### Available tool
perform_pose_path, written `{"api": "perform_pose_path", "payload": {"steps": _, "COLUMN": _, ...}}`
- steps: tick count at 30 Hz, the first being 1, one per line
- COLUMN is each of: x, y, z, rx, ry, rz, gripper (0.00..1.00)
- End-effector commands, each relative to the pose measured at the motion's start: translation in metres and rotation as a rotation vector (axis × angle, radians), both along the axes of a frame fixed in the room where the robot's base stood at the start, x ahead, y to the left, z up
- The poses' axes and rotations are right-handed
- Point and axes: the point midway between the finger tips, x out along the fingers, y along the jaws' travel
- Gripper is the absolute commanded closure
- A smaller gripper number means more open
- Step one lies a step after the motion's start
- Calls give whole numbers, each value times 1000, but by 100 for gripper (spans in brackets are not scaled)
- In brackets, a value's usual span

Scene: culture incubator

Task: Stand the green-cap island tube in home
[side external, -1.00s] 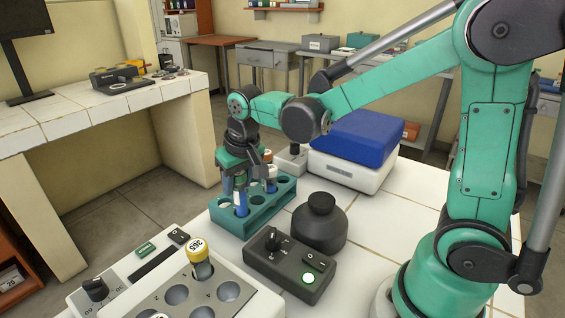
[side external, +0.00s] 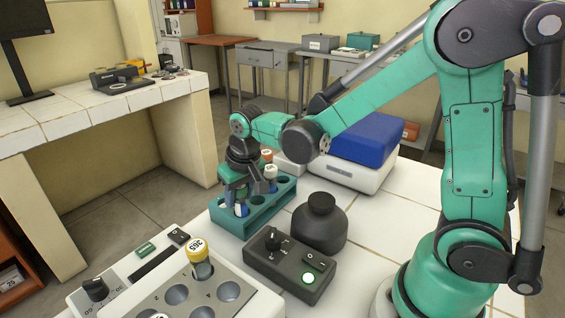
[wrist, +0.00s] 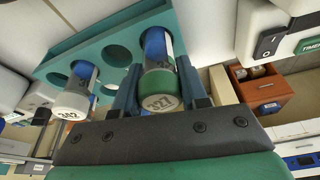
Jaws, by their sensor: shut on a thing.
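The green-cap tube (wrist: 160,88), marked 327 on its cap, is between my gripper's fingers in the wrist view. My gripper (side external: 241,200) is shut on it just below the cap, low over the near end of the teal rack (side external: 263,216). In the side view only a blue and white part of this tube (side external: 241,210) shows, at the rack's near-end hole; my gripper hides its cap. In the wrist view its body runs into the rack (wrist: 85,57); how deep it sits cannot be told.
A dark bottle (side external: 320,225) and black control box (side external: 290,264) stand nearby. A yellow-cap tube (side external: 199,252) stands in the front block.

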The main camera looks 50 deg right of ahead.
Motion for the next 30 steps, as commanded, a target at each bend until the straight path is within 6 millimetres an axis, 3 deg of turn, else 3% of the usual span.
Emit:
{"api": "perform_pose_path", "payload": {"steps": 13, "x": 0, "y": 0, "z": -5, "rx": 0, "ry": 0, "rz": 0, "gripper": 100}}
{"api": "perform_pose_path", "payload": {"steps": 14, "x": 0, "y": 0, "z": -5, "rx": 0, "ry": 0, "rz": 0, "gripper": 54}}
{"api": "perform_pose_path", "payload": {"steps": 17, "x": 0, "y": 0, "z": -5, "rx": 0, "ry": 0, "rz": 0, "gripper": 25}}
{"api": "perform_pose_path", "payload": {"steps": 23, "x": 0, "y": 0, "z": -5, "rx": 0, "ry": 0, "rz": 0, "gripper": 25}}
{"api": "perform_pose_path", "payload": {"steps": 24, "x": 0, "y": 0, "z": -5, "rx": 0, "ry": 0, "rz": 0, "gripper": 23}}
{"api": "perform_pose_path", "payload": {"steps": 26, "x": 0, "y": 0, "z": -5, "rx": 0, "ry": 0, "rz": 0, "gripper": 6}}
{"api": "perform_pose_path", "payload": {"steps": 30, "x": 0, "y": 0, "z": -5, "rx": 0, "ry": 0, "rz": 0, "gripper": 4}}
